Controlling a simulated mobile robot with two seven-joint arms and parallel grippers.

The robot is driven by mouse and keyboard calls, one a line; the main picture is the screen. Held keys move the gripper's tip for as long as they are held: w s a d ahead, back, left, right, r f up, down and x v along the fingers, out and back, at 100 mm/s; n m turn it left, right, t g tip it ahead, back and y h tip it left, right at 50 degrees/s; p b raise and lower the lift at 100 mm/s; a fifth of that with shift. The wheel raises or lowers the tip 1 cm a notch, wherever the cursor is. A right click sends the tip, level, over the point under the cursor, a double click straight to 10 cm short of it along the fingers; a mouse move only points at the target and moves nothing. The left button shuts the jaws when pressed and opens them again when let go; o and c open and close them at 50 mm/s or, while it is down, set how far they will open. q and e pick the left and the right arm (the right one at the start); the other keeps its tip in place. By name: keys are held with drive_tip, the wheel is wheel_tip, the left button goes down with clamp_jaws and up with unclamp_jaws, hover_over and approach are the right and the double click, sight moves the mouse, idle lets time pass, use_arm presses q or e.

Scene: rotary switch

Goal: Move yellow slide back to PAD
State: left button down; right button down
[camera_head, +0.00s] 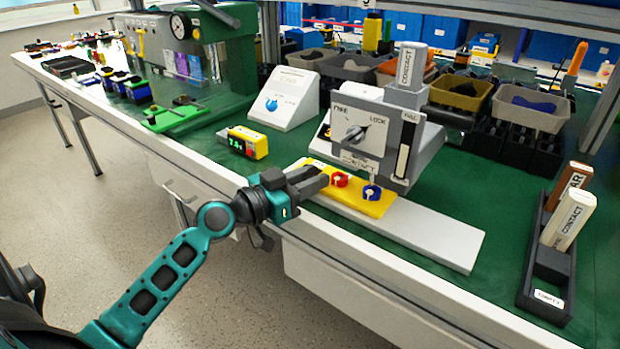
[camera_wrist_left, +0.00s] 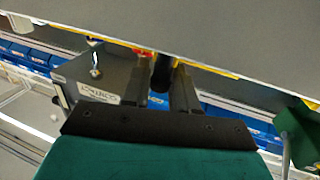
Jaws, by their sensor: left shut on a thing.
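The yellow slide (camera_head: 352,193) is a flat plate lying on a pale grey rail (camera_head: 440,232), with a red knob (camera_head: 339,179) and a blue knob (camera_head: 372,192) on top. Bare rail shows to its right. My left gripper (camera_head: 322,180) is at the slide's near left part, beside the red knob. In the left wrist view, the fingers (camera_wrist_left: 163,85) are closed about a dark upright post (camera_wrist_left: 163,70), apparently the slide's handle. The slide's yellow edge (camera_wrist_left: 210,68) shows there too. The word PAD is not readable. My right gripper is out of view.
A grey switch box (camera_head: 375,135) with a dial stands right behind the slide. A yellow display block (camera_head: 248,143) and a white box with a blue knob (camera_head: 285,98) are to the left. A black rack (camera_head: 548,265) with upright labelled blocks stands right.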

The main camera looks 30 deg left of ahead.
sight(378, 227)
use_arm(q)
drive_tip(key=d+p, duration=0.2)
drive_tip(key=d, duration=0.2)
drive_tip(key=d+p, duration=0.2)
drive_tip(key=d, duration=0.2)
drive_tip(key=s+d+p, duration=0.1)
drive_tip(key=d+p, duration=0.2)
drive_tip(key=d, duration=0.2)
drive_tip(key=shift+r, duration=0.2)
drive_tip(key=shift+s+d+f, duration=0.1)
drive_tip(key=shift+d, duration=0.75)
drive_tip(key=shift+f, duration=0.1)
drive_tip(key=c, duration=1)
unclamp_jaws()
drive_tip(key=shift+a, duration=0.1)
